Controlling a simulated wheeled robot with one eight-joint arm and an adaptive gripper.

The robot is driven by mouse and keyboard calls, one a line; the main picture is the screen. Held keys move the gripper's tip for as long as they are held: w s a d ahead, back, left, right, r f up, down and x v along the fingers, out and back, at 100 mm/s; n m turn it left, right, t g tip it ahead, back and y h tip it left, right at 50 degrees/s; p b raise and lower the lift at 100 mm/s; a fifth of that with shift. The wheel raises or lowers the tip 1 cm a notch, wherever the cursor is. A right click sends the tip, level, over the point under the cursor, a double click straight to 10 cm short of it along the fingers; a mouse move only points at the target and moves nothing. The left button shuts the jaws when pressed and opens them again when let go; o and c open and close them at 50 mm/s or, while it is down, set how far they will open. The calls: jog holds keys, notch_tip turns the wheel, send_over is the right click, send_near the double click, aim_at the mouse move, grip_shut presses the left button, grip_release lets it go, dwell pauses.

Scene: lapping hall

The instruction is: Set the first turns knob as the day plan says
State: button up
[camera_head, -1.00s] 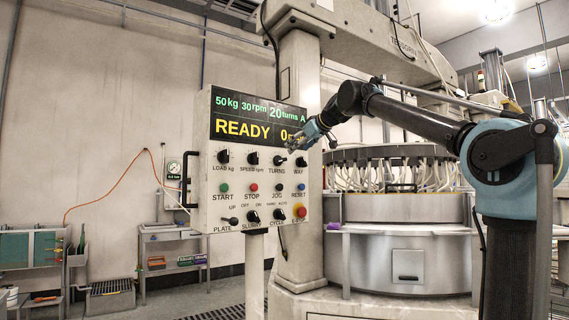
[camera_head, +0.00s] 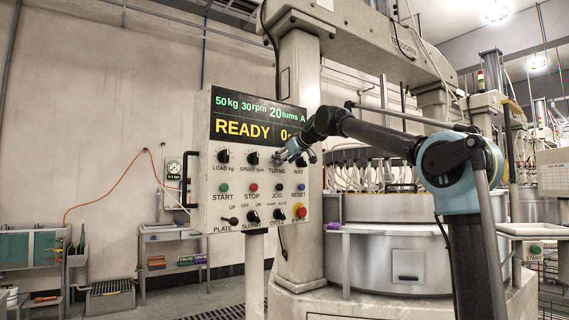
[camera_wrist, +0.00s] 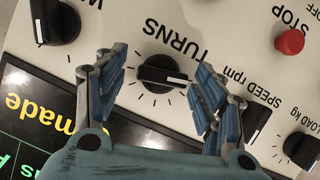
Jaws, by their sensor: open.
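The turns knob (camera_wrist: 163,75) is black and round with a white pointer mark, which lies toward the right in the wrist view. My gripper (camera_wrist: 158,68) is open, with one blue-padded finger on each side of the knob; I cannot tell whether either touches it. In the head view my gripper (camera_head: 285,156) is at the panel (camera_head: 240,190) and largely hides the knob above the TURNS label. The panel's display (camera_head: 248,117) reads 50kg, 30rpm, 20turns A and READY 0, its lower right part covered by my arm.
The load knob (camera_head: 223,156), speed knob (camera_head: 252,158) and way knob (camera_head: 300,158) share the row. Below are the green START button (camera_head: 224,188), red STOP button (camera_head: 253,188) and red emergency stop (camera_head: 301,212). The round lapping machine (camera_head: 385,255) stands right of the panel.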

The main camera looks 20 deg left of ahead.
jog(key=shift+c, duration=0.3)
jog(key=c, duration=1)
jog(key=m+g+y, duration=0.1)
jog(key=m, duration=0.1)
jog(key=m+g+y, duration=0.1)
jog(key=m, duration=0.2)
jog(key=m+g+y, duration=0.1)
jog(key=m+g, duration=0.1)
jog(key=m, duration=0.1)
jog(key=shift+w+d+f+y, duration=0.1)
jog(key=shift+w+d+y, duration=0.15)
jog(key=shift+w+y, duration=0.15)
